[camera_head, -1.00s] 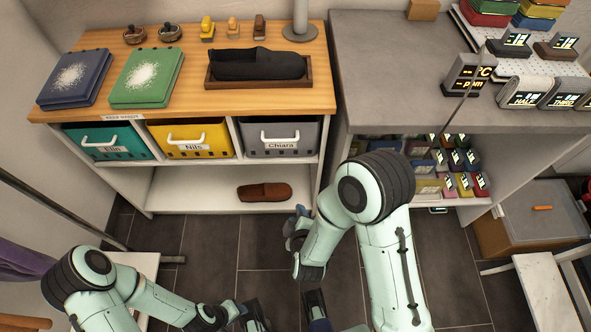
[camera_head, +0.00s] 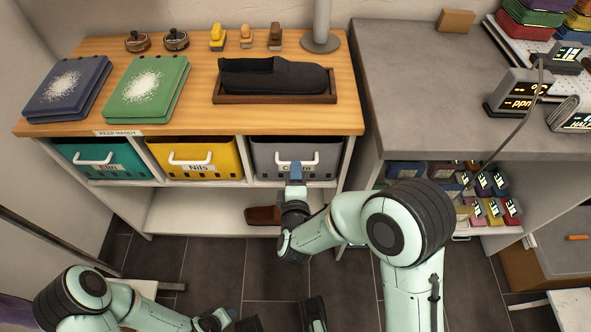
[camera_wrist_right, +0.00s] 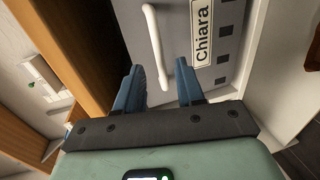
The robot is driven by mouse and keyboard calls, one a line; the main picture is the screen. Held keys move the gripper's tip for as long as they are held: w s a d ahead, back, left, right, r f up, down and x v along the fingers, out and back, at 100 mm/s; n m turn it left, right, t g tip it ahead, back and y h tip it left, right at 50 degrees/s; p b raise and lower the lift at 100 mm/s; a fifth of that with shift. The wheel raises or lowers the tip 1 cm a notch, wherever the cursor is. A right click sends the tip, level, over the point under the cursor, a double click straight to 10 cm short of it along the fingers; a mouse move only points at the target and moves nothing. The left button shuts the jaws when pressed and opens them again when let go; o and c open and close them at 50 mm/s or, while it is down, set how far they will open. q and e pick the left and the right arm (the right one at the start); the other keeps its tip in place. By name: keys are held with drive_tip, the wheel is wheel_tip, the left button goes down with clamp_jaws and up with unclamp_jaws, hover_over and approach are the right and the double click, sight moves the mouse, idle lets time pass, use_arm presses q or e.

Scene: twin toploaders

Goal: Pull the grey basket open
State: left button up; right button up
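The grey basket (camera_head: 325,157), labelled Chiara, sits in the right compartment of the shelf unit, its front about level with the compartment opening. My left gripper (camera_head: 278,320) is partly cut off at the bottom of the head view.
A yellow basket (camera_head: 195,157) and a teal basket (camera_head: 98,158) stand to the left. A brown shoe (camera_head: 262,215) lies on the shelf below, partly behind my right arm. A grey counter (camera_head: 430,95) stands on the right.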

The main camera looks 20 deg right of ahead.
use_arm(q)
drive_tip(key=shift+w+a+f, duration=0.25)
drive_tip(key=shift+w+f, duration=0.1)
drive_tip(key=shift+w, duration=0.2)
use_arm(e)
drive_tip(key=shift+x, duration=1.45)
clamp_jaws()
